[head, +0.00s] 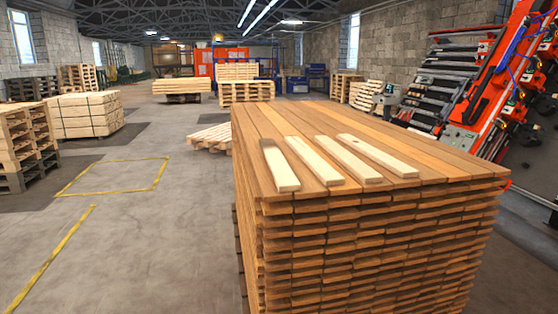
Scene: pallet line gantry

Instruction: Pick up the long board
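Several pale narrow boards lie flat and side by side, apart from each other, on top of a big stack of brown planks (365,240) in the head view. The leftmost pale board (281,166) is at the left edge of the stack's top. Others lie to its right, among them a second (315,161), and the rightmost (380,156) looks the longest in the picture. I cannot tell for sure which one is the long board. Neither of my grippers is in view.
An orange machine frame (500,85) with a grey rack (440,85) stands at the right. Pallet stacks (85,115) stand at the left, and a low pallet (210,137) lies behind the plank stack. Open concrete floor with yellow lines (115,177) is at the left.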

